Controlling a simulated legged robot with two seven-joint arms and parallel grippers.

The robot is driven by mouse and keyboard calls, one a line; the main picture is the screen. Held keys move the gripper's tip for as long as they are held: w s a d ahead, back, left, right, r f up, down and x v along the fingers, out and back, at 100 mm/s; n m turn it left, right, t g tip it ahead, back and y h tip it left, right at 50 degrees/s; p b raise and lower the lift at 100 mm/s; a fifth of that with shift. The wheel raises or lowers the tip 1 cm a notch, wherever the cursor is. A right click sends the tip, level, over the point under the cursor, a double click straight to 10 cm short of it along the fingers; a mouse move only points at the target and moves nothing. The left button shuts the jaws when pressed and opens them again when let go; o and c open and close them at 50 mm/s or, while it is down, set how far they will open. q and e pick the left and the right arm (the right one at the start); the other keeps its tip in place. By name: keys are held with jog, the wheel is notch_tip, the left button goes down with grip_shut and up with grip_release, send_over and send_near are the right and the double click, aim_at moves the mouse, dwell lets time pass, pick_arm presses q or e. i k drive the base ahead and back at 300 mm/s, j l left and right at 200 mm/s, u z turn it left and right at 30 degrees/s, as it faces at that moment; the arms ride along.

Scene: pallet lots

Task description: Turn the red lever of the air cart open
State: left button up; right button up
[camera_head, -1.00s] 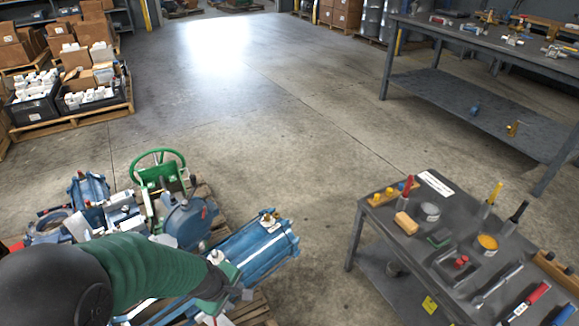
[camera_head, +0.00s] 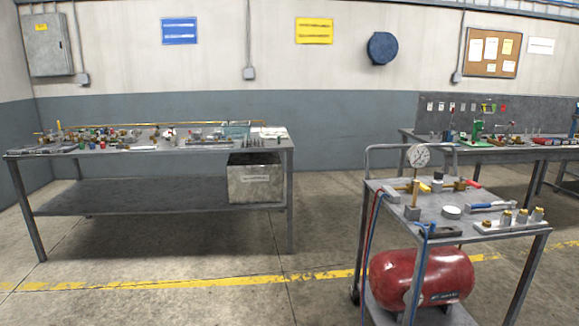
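The air cart (camera_head: 452,232) stands at the right, a grey metal trolley with a red air tank (camera_head: 422,276) on its lower shelf. A round pressure gauge (camera_head: 419,156) rises from the back of its top. Near the gauge is a brass fitting with a small red handle (camera_head: 473,184), which looks like the red lever; its exact position is too small to tell. Blue and red hoses hang down the left side. Neither of my grippers shows in the view.
A long workbench (camera_head: 165,150) with many small fittings stands at the left, a grey bin (camera_head: 255,180) under its top. Another bench (camera_head: 500,152) stands behind the cart. Open floor with a yellow line (camera_head: 190,283) lies in front.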

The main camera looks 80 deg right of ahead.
aim_at(478, 186)
jog(key=z, duration=2.9)
jog(key=i+l+z, duration=0.2)
jog(key=l, duration=0.15)
jog(key=l+z, duration=0.15)
jog(key=l, duration=0.2)
jog(key=i+l+z, duration=0.2)
jog(key=l+z, duration=0.2)
jog(key=l, duration=0.2)
jog(key=i, duration=0.05)
